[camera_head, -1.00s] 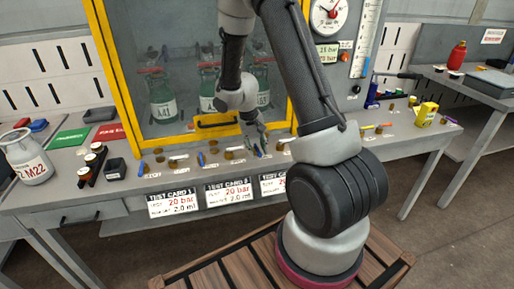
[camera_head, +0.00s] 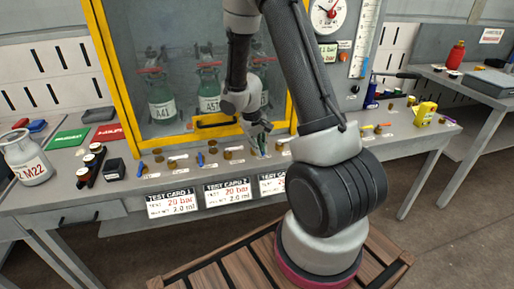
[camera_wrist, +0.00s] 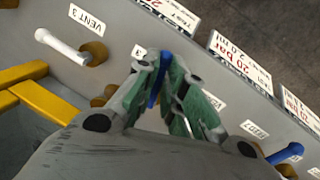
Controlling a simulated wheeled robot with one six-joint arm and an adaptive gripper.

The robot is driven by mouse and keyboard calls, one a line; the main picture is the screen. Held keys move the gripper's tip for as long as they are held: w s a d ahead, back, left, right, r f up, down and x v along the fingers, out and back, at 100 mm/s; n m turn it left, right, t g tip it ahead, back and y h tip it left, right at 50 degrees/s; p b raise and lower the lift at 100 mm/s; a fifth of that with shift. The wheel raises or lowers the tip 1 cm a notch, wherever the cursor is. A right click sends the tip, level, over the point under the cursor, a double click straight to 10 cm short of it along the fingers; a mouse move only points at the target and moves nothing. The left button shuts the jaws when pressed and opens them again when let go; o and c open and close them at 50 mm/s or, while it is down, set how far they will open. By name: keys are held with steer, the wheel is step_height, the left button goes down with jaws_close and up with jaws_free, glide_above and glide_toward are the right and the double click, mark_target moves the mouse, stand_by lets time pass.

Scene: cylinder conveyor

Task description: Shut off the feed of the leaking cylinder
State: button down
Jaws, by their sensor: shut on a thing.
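My gripper (camera_head: 258,146) is low over the valve row along the bench front. In the wrist view my gripper (camera_wrist: 172,85) has its green-grey fingers shut on a blue lever (camera_wrist: 157,80); its lower end and mount are partly hidden. A white lever (camera_wrist: 62,47) on a brass valve beside the label VENT 3 stands apart from the fingers. Another blue lever (camera_wrist: 286,153) is at the lower right. Behind the glass are green cylinders: the left cylinder (camera_head: 162,108), the middle cylinder (camera_head: 209,88) and the right cylinder (camera_head: 262,76), partly hidden by my arm. No leak is discernible.
The yellow-framed cabinet (camera_head: 101,60) stands behind the valves, its yellow handle (camera_head: 216,121) close to my gripper. Test cards (camera_head: 227,192) hang along the front edge. A pressure gauge (camera_head: 328,12) is at the upper right. A grey jug (camera_head: 28,163) stands far left.

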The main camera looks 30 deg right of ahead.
steer(key=d+n, duration=0.1)
steer(key=n, duration=0.1)
steer(key=d+n, duration=0.1)
steer(key=n, duration=0.1)
steer(key=shift+n+t, duration=0.3)
steer(key=shift+t, duration=0.1)
steer(key=n, duration=0.1)
steer(key=d+n, duration=0.1)
steer(key=shift+w+n, duration=0.25)
steer(key=shift+n, duration=0.15)
steer(key=n, duration=0.1)
steer(key=n+t, duration=0.1)
steer(key=n, duration=0.1)
steer(key=shift+w+d+y, duration=0.4)
steer(key=shift+w+d+n+y, duration=0.25)
steer(key=shift+w+n, duration=0.1)
steer(key=shift+n, duration=0.8)
steer(key=shift+w+d+n+y, duration=0.15)
steer(key=shift+w+d+n, duration=0.15)
steer(key=shift+n, duration=0.85)
steer(key=shift+w, duration=0.1)
steer(key=c, duration=1.5)
jaws_free()
